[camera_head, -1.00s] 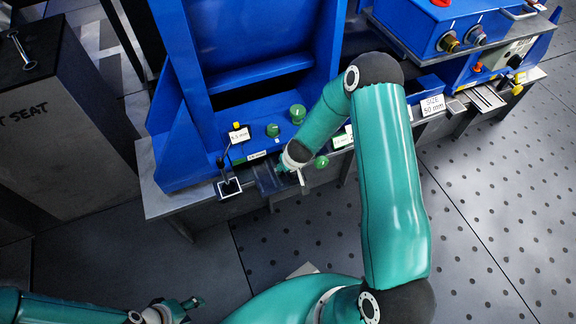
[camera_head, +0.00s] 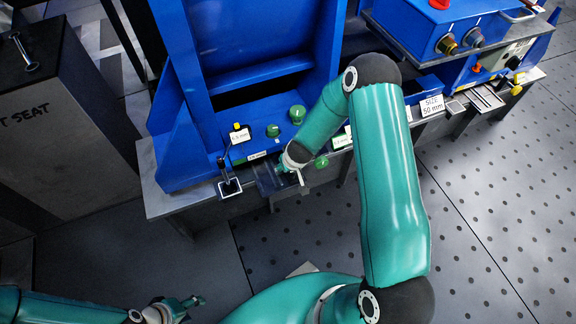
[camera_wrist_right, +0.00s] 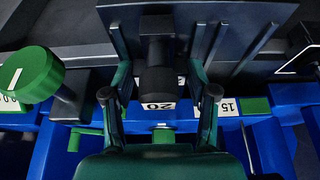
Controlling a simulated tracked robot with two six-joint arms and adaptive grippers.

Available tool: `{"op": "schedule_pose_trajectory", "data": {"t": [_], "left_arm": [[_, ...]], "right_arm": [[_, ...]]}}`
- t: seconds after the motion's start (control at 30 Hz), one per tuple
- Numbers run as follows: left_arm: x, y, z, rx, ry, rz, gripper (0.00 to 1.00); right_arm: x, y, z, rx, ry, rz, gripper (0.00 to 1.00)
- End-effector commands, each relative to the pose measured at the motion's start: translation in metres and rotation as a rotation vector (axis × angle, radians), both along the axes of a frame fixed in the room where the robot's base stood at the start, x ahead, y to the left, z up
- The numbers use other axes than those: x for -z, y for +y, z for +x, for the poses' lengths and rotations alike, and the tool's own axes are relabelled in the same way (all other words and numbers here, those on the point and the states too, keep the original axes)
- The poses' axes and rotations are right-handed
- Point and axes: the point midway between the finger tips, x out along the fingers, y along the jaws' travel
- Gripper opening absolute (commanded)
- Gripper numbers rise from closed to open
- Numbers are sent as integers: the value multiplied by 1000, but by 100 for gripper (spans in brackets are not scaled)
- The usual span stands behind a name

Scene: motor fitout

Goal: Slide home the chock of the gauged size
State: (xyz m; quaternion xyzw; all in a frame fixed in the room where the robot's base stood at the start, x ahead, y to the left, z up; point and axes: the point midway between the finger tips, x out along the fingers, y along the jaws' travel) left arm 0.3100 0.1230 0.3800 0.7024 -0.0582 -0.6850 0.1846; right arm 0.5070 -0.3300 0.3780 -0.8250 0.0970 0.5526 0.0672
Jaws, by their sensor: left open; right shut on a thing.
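My right gripper (camera_wrist_right: 159,94) is shut on a dark block with a round knob (camera_wrist_right: 158,62), seen between its fingers in the right wrist view. A label reading 20 shows just below the knob; I cannot tell whether it is on the block. In the head view the right gripper (camera_head: 272,174) is small and partly hidden by its own wrist, at the front edge of the blue machine (camera_head: 262,75). My left gripper (camera_head: 188,303) is open and empty at the lower left, well away from the bench. A sign (camera_head: 432,105) reads SIZE 50 mm.
A green knob (camera_wrist_right: 30,75) is left of the right gripper, and a label 15 (camera_wrist_right: 229,107) is to its right. A small black post (camera_head: 229,186) stands on the bench edge. Flat bars (camera_head: 485,97) lie at the right. A dark cabinet (camera_head: 60,120) stands at left.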

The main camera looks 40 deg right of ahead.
Motion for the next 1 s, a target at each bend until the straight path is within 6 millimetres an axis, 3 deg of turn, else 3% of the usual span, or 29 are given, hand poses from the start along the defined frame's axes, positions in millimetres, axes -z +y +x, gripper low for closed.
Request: {"op": "schedule_pose_trajectory", "data": {"t": [0.77,0.8,0.93,1.0], "left_arm": [[4,0,0,0,0,0,49],[3,0,0,0,0,0,49],[3,0,0,0,0,0,49],[3,0,0,0,0,0,49]], "right_arm": [[6,0,1,-1,-2,-2,0],[5,-1,1,-1,-2,-2,63],[5,0,1,-1,-2,-2,84],[6,0,0,-1,-1,-2,87]]}}
